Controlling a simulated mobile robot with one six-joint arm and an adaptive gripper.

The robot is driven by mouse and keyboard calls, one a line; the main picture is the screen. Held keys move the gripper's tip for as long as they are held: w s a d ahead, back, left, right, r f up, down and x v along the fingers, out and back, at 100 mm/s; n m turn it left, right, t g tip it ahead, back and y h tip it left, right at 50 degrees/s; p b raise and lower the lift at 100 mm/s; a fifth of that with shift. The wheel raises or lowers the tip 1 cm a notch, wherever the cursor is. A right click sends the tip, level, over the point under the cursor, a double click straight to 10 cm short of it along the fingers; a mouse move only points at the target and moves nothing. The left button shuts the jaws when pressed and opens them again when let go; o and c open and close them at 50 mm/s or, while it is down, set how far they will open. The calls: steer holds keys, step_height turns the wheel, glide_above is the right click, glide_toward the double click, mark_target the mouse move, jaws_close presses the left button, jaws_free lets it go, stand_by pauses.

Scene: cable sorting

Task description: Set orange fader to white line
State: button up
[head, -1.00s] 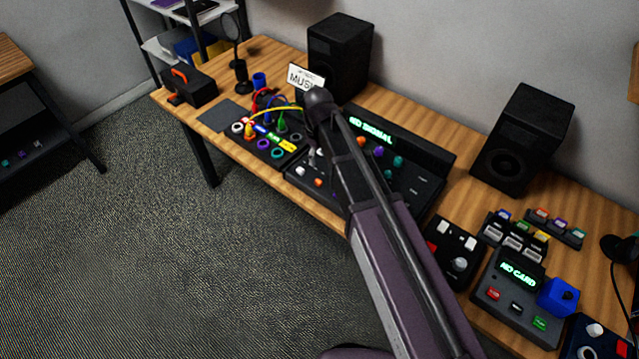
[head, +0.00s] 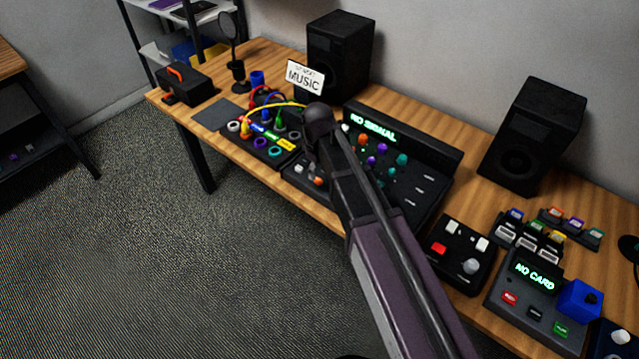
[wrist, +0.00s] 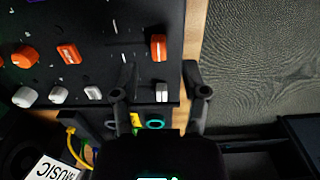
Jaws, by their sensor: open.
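The mixer panel (wrist: 95,20) is black and fills the upper left of the wrist view. The orange fader (wrist: 158,47) is a cap near the panel's right edge there; a white fader cap (wrist: 162,92) sits below it. A short white line (wrist: 124,58) shows left of the orange cap, with another pale mark higher up; I cannot tell which belongs to its track. My gripper (wrist: 159,70) is open and empty, its fingers spread on either side of the caps, the orange one just beyond the tips. In the head view my arm hides the gripper and part of the mixer (head: 425,195).
Orange and white knobs and buttons (wrist: 68,53) lie left of the fader. The cable patch box (head: 262,135) with plugged cables stands beside the mixer. A music sign (head: 304,78) and two speakers (head: 338,55) stand behind. Beyond the panel edge is open floor (wrist: 255,70).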

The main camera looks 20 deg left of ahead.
mark_target(318, 180)
steer(key=shift+f+b, duration=1.65)
steer(key=shift+f, duration=0.3)
steer(key=shift+c, duration=0.2)
jaws_close()
